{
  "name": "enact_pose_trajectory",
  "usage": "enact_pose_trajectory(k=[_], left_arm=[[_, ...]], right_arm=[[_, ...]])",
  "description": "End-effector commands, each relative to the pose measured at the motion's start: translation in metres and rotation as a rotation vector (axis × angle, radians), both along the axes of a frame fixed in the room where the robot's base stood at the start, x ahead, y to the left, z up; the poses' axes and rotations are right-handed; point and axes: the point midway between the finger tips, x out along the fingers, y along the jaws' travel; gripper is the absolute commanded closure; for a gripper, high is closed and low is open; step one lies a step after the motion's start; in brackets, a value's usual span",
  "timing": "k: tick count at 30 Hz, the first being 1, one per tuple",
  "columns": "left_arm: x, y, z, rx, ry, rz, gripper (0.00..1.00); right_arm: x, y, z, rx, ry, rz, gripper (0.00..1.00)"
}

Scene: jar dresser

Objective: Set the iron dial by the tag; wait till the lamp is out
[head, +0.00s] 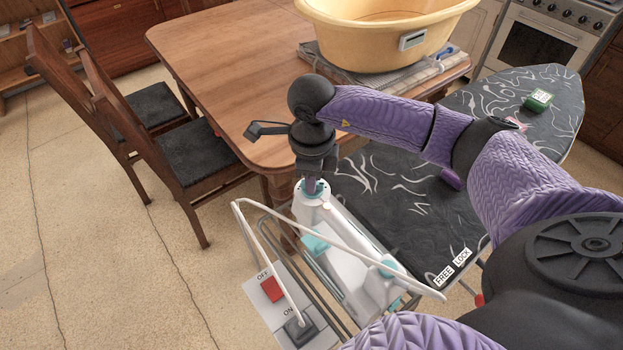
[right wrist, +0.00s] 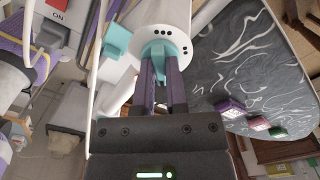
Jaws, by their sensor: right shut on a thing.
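The white iron (head: 350,270) with teal parts rests on the wire rack at the near end of the ironing board. Its round dial plate (head: 314,201) with black dots faces up. My right gripper (head: 311,184) points down onto it. In the right wrist view my right gripper (right wrist: 164,88) is shut on the teal dial (right wrist: 157,52). Groups of black dots show on the plate around the dial. I cannot make out a lit lamp on the iron. No garment tag can be read in either view. My left gripper is not in view.
A switch box (head: 275,310) with a red switch and white cord is near the iron. A wooden table (head: 220,60) bears a yellow basin (head: 370,40); chairs stand left.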

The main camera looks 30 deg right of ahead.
Motion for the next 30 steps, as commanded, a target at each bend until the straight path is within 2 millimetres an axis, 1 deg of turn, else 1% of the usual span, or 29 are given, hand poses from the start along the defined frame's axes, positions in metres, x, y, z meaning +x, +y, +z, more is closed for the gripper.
enact_pose_trajectory(k=[1, 6, 15, 22, 30], left_arm=[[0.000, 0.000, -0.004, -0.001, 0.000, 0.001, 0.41], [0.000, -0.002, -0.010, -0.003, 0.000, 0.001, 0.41], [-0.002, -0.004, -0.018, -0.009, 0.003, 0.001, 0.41], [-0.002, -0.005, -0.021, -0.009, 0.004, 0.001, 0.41], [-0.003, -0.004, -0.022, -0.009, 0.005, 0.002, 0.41]], right_arm=[[0.001, 0.000, -0.001, 0.001, -0.003, 0.038, 1.00], [0.001, 0.000, -0.001, 0.001, -0.003, 0.181, 1.00], [0.000, 0.001, 0.000, 0.001, -0.003, 0.371, 1.00], [0.000, 0.001, 0.000, 0.003, -0.003, 0.446, 1.00], [0.000, 0.001, 0.001, 0.003, -0.003, 0.473, 1.00]])
